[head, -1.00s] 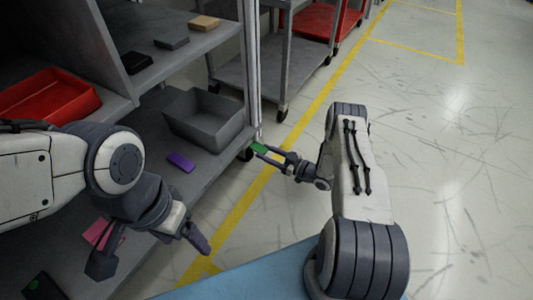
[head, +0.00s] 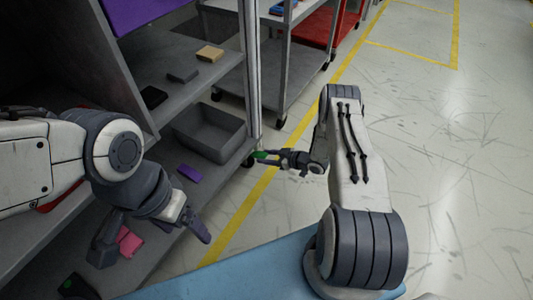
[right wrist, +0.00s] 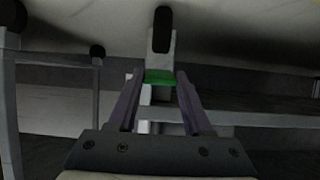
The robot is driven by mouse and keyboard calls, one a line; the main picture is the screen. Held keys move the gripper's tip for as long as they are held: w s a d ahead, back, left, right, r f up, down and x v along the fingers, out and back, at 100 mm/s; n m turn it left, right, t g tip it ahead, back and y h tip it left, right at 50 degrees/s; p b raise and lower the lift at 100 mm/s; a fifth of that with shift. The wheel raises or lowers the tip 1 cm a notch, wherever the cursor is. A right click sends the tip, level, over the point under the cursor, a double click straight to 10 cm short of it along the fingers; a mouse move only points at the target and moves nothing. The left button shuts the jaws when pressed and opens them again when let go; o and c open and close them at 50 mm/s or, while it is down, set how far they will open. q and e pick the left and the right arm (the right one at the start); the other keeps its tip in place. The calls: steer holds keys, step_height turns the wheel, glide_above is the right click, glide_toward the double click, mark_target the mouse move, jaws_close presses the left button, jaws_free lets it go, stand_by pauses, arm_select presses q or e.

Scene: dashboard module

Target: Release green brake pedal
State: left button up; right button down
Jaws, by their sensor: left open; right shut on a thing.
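The green brake pedal (head: 261,156) is held at the tip of my right gripper (head: 264,157), near the shelf's front corner post. In the right wrist view the green pedal (right wrist: 159,77) shows between the two fingertips, and the right gripper (right wrist: 160,80) is shut on it. My left gripper (head: 152,240) is open and empty, its fingers spread wide over the front edge of the lower shelf. The pedal's underside is hidden.
A grey bin (head: 210,140) stands on the lower shelf, left of the right gripper. A purple piece (head: 189,173) and a pink piece (head: 130,242) lie on that shelf. A tan block (head: 209,54) lies on the shelf above. Open floor (head: 450,180) is at right.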

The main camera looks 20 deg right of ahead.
steer(key=shift+r, duration=0.1)
stand_by(0.4)
steer(key=shift+c, duration=1.6)
jaws_free()
steer(key=p+v, duration=0.5)
steer(key=v, duration=0.5)
steer(key=shift+s+r+p, duration=0.15)
steer(key=shift+r+p, duration=0.1)
steer(key=shift+p, duration=0.05)
